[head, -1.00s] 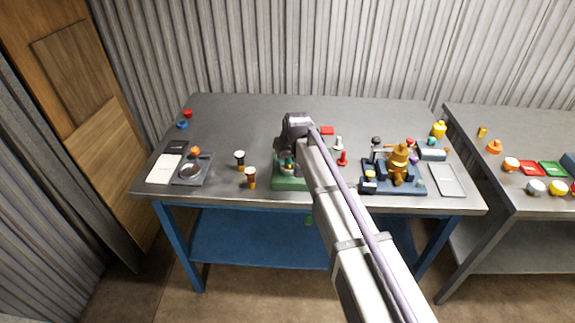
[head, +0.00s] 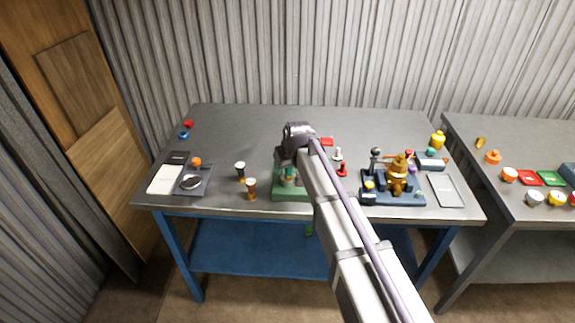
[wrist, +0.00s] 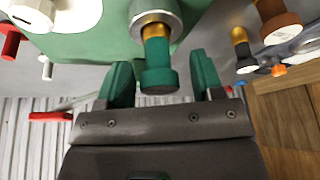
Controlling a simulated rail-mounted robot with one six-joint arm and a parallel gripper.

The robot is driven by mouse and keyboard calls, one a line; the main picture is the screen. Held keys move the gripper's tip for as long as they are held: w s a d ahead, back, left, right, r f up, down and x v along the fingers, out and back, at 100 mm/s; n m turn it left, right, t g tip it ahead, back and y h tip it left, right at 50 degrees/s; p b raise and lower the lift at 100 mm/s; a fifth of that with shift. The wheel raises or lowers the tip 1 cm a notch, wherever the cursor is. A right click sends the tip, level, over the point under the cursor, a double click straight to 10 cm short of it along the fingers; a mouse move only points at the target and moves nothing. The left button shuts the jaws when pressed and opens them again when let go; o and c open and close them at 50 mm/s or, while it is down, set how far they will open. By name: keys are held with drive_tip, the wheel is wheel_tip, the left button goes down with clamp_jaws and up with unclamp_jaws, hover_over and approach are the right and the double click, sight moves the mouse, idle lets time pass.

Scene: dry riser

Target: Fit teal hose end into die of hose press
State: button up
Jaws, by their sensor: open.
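The teal hose end (wrist: 158,75), with a brass-coloured band (wrist: 155,31) above it, stands in a silver ring (wrist: 156,12) on the green hose press (wrist: 105,38). How deep it sits in that ring I cannot tell. My gripper (wrist: 160,62) is open. Its two teal fingers stand on either side of the teal end, with a visible gap at each side.
Red and grey upright pieces (head: 342,169) and a dark blue fixture with a brass part (head: 398,180) are to the right. A grey tray (head: 194,180) lies at the left. The table's back left is mostly clear.

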drive_tip(key=p+v, duration=0.8)
drive_tip(key=v, duration=0.2)
drive_tip(key=shift+r+p, duration=0.35)
drive_tip(key=shift+r, duration=0.05)
drive_tip(key=s+d+m+g+h, duration=0.1)
drive_tip(key=s+d+m+g, duration=0.1)
drive_tip(key=s+d, duration=0.7)
drive_tip(key=s+d+f+m+g+h, duration=0.1)
drive_tip(key=s+d+m+g, duration=0.1)
drive_tip(key=s+d, duration=0.8)
drive_tip(key=s+m, duration=0.1)
drive_tip(key=s, duration=0.4)
drive_tip(key=shift+d+f, duration=0.25)
drive_tip(key=shift+s, duration=0.1)
